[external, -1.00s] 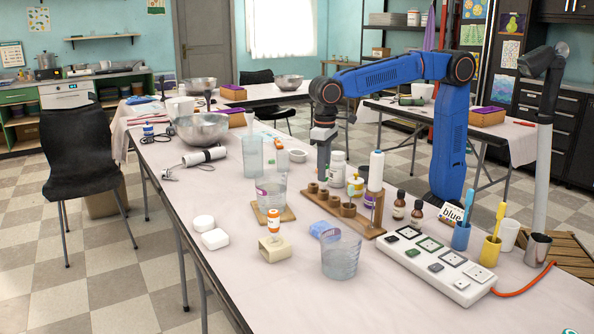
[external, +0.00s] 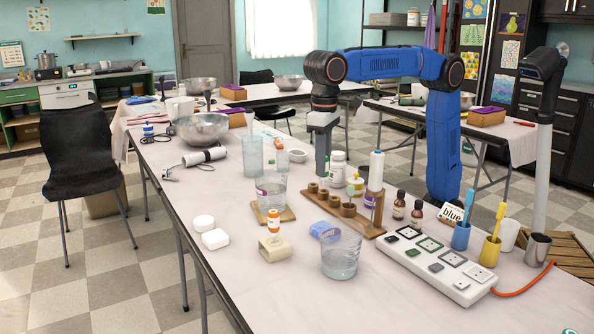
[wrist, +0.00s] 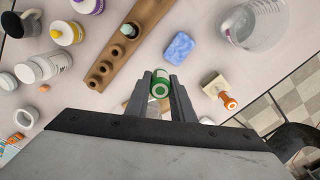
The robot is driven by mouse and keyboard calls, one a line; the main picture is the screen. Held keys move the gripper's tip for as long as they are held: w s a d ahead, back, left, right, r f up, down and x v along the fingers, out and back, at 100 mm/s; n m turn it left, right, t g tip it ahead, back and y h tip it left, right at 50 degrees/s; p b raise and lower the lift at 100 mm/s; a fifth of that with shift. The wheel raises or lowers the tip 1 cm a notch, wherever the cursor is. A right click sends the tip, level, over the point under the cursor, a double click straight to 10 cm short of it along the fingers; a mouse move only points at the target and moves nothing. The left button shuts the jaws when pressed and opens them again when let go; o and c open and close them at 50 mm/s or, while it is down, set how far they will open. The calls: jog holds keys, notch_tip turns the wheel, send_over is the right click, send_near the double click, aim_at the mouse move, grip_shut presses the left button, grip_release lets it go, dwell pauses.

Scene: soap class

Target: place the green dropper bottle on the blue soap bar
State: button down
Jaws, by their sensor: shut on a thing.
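My gripper (wrist: 162,95) is shut on the green dropper bottle (wrist: 160,77), which shows between the fingers with its round end towards the wrist camera. In the external view my gripper (external: 321,172) points down above the table, behind the wooden rack, and the bottle is hard to make out there. The blue soap bar (wrist: 179,46) lies on the table, ahead of the gripper and slightly right in the wrist view. In the external view the soap bar (external: 322,230) lies between the rack and a clear beaker, apart from my gripper.
The wooden rack (wrist: 128,48) with holes holds another small bottle. The clear beaker (external: 341,256) stands close to the soap.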

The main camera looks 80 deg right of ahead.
aim_at(327, 161)
jog(key=a, duration=0.1)
jog(key=s+a, duration=0.1)
jog(key=a, duration=0.2)
jog(key=shift+s+a, duration=0.35)
jog(key=shift+a, duration=0.05)
jog(key=shift+a+f, duration=0.15)
jog(key=shift+f, duration=0.1)
jog(key=shift+s+f, duration=0.1)
jog(key=shift+f, duration=4.6)
jog(key=shift+f, duration=0.1)
jog(key=c, duration=1.5)
grip_release()
jog(key=shift+c, duration=0.2)
notch_tip(327, 161, up, 12)
